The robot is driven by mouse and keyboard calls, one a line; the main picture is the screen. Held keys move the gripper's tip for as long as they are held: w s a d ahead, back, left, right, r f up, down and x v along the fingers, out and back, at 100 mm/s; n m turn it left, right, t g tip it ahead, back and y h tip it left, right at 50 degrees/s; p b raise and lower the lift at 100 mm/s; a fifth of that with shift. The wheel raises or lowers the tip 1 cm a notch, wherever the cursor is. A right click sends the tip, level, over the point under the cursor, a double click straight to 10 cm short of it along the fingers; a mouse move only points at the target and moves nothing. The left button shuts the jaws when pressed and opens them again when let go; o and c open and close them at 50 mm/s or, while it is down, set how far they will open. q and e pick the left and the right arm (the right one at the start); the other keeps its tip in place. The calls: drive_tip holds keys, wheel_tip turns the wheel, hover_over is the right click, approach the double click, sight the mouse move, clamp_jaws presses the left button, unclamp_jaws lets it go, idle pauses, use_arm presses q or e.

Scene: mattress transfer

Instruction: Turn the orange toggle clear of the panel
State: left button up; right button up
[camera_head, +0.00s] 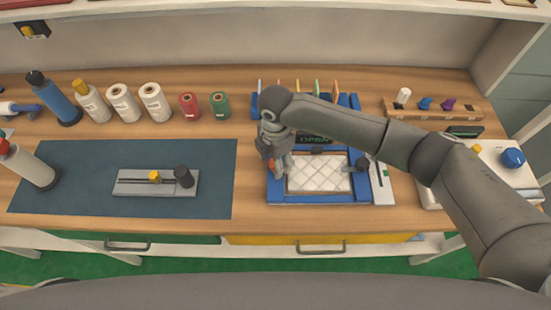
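A blue frame (320,198) on the bench holds a white quilted panel (318,180). A small orange piece (271,166), which looks like the orange toggle, shows at the frame's left side, mostly hidden by my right gripper. My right arm reaches in from the right across the back of the frame. My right gripper (275,163) points down at the orange piece. Its fingers are too small and covered to tell whether they are open or shut, or touching the toggle. A dark knob (363,165) sits at the frame's right side. My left gripper is not in view.
A dark mat (90,170) lies left, with a grey slide fixture (135,188) on it. Bottles and spools, such as a green spool (220,104), line the back left. A wooden peg rack (440,110) stands back right. A white device with a blue knob (513,158) is at right.

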wheel_tip(320, 180, up, 12)
idle(0.4)
drive_tip(key=shift+f, duration=0.15)
